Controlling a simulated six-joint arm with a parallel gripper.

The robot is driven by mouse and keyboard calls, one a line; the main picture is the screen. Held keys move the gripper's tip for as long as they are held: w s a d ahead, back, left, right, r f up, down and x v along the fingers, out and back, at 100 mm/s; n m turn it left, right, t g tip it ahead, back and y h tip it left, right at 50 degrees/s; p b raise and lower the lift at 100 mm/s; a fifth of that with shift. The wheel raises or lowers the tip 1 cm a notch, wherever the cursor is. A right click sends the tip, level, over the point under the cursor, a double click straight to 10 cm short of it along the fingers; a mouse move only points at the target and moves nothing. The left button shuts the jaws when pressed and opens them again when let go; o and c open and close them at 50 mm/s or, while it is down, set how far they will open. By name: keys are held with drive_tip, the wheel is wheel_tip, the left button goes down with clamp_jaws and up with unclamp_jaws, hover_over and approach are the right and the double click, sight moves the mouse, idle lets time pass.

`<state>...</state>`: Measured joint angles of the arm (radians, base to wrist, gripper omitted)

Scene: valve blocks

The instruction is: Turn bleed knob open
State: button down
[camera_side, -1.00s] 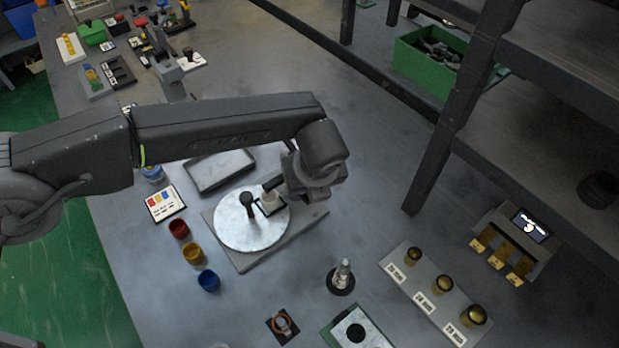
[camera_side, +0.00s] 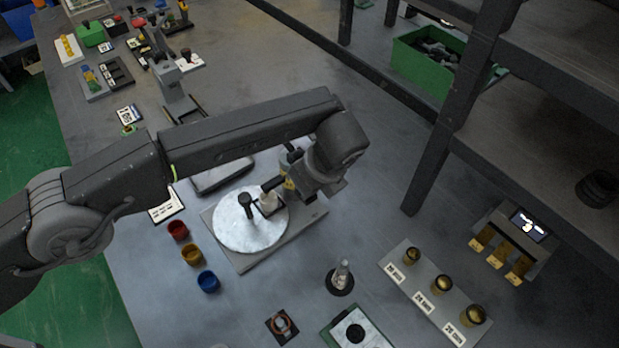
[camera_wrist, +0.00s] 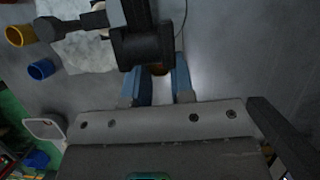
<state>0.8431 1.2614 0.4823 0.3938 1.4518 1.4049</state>
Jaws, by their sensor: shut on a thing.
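A valve block stands on a grey base plate (camera_side: 308,222) with a pale round disc (camera_side: 237,232), left of centre in the side view. It carries a black lever (camera_side: 246,203) and a pale cylinder (camera_side: 267,199) beside dark parts. My gripper (camera_wrist: 159,67) reaches the block from its right side. A dark block (camera_wrist: 143,46) hides much of the knob. The knob's turn angle cannot be read.
Red (camera_side: 178,230), yellow (camera_side: 192,254) and blue (camera_side: 208,281) cups stand left of the base plate. A silver-topped part (camera_side: 341,276) and a plate with brass knobs (camera_side: 428,295) lie to the right. A dark shelf frame (camera_side: 440,150) rises at the right.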

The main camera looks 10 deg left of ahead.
drive_tip(key=shift+n, duration=0.5)
drive_tip(key=c, duration=1)
unclamp_jaws()
wheel_tip(320, 180, up, 4)
drive_tip(key=shift+r, duration=0.15)
drive_tip(key=w+a+r, duration=0.1)
drive_tip(key=a+r, duration=0.1)
drive_tip(key=a, duration=0.1)
drive_tip(key=w+a+r, duration=0.1)
drive_tip(key=a+r, duration=0.1)
drive_tip(key=a, duration=0.2)
drive_tip(key=w+a+r, duration=0.1)
drive_tip(key=a+r, duration=0.1)
drive_tip(key=a, duration=0.2)
drive_tip(key=shift+a+r, duration=0.15)
drive_tip(key=shift+r, duration=0.2)
drive_tip(key=shift+w, duration=0.1)
